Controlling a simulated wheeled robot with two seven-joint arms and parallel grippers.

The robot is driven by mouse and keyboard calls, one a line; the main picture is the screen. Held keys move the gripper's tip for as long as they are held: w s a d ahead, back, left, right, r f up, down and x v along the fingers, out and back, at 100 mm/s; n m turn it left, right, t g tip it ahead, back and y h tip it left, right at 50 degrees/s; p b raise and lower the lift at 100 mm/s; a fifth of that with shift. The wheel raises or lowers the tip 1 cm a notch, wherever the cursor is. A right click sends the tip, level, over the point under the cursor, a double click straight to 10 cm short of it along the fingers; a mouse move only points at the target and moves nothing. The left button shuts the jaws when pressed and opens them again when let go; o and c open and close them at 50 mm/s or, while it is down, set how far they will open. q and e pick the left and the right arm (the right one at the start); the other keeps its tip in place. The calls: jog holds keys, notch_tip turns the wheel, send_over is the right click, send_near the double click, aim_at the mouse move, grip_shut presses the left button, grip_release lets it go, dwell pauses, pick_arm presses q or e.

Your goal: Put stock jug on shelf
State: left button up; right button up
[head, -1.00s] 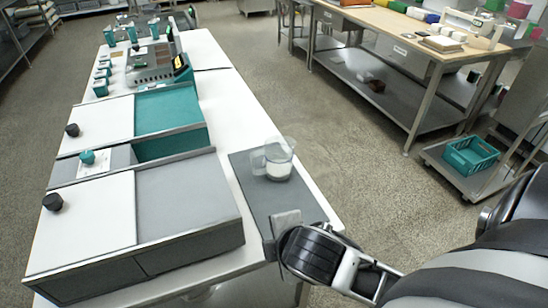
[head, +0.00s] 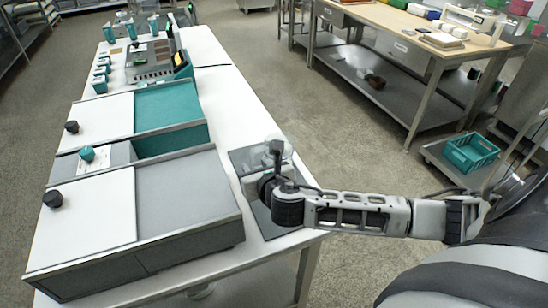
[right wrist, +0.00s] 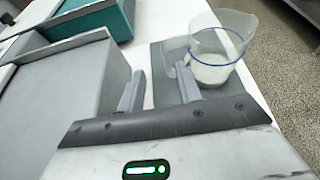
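The stock jug (right wrist: 216,62) is a clear jug with pale contents, standing upright on a dark grey mat (right wrist: 164,62). In the head view the jug (head: 282,147) is mostly hidden behind my right gripper (head: 262,172). In the right wrist view the gripper's fingers (right wrist: 157,82) are apart with nothing between them. The jug is just beyond the right finger, its handle close to that fingertip; I cannot tell whether they touch. A grey lower shelf (head: 395,97) runs under the wooden-topped bench; I cannot tell whether it is the task's shelf. My left gripper is out of view.
Grey and teal machine housings (head: 185,195) with knobs fill the left of the white table (head: 218,105). A wooden-topped bench (head: 395,28) stands at the back right. A teal crate (head: 470,152) sits on a low cart. Open floor lies between table and bench.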

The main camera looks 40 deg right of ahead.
aim_at(253, 160)
jog(key=x, duration=0.7)
jog(key=shift+d+f, duration=0.15)
jog(key=shift+d, duration=0.2)
grip_shut()
